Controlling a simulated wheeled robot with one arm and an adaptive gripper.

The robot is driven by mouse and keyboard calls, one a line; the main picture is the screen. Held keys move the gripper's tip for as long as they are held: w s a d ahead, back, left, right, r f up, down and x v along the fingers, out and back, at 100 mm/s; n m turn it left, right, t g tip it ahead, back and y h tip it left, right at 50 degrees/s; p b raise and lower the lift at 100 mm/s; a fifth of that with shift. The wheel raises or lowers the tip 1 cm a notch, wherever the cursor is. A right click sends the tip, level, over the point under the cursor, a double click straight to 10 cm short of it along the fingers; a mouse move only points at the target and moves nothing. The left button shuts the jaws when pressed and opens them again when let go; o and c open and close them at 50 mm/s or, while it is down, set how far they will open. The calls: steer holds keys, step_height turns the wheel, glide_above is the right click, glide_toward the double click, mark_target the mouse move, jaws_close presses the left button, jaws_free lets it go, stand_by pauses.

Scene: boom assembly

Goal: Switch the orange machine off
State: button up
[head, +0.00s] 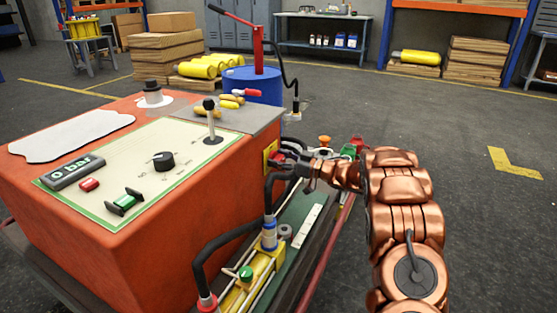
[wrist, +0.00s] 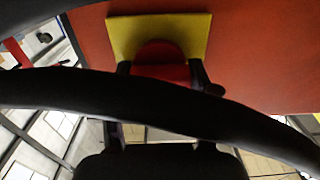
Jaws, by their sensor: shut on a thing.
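The orange machine (head: 150,235) stands at the left in the head view. Its cream top panel (head: 135,182) carries a black "0 bar" display (head: 72,172), a small red button (head: 89,185), a green switch (head: 124,201), a black dial (head: 163,161) and an upright lever (head: 210,120). A yellow plate (head: 269,155) is on its right side; the wrist view also shows this plate (wrist: 125,35), with a red knob (wrist: 160,55) on it. My gripper (wrist: 165,80) is shut on the red knob, one finger at each side. A black hose crosses the wrist view and hides part of the gripper.
Black hoses and a yellow cylinder unit (head: 240,292) sit low beside the machine, under my arm. A blue drum (head: 253,86) with a red hand pump (head: 259,48) stands behind. Open floor (head: 470,220) lies to the right.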

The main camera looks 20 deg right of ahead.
steer(key=shift+c, duration=1.4)
steer(key=shift+n, duration=0.4)
steer(key=n, duration=0.3)
steer(key=shift+s+f+n, duration=0.1)
steer(key=shift+n, duration=0.2)
steer(key=n+b, duration=0.1)
steer(key=n, duration=0.2)
steer(key=shift+a+f+n+b, duration=0.1)
steer(key=shift+n+b, duration=0.25)
steer(key=shift+n, duration=0.05)
steer(key=n+b, duration=0.3)
steer(key=n, duration=0.2)
steer(key=shift+s+f+b, duration=0.1)
steer(key=shift+f+b, duration=0.1)
steer(key=shift+b, duration=0.2)
steer(key=n+b, duration=0.3)
steer(key=shift+a+n, duration=0.1)
steer(key=shift+n, duration=0.3)
steer(key=shift+n+b, duration=0.35)
steer(key=shift+n, duration=0.15)
steer(key=shift+r, duration=0.15)
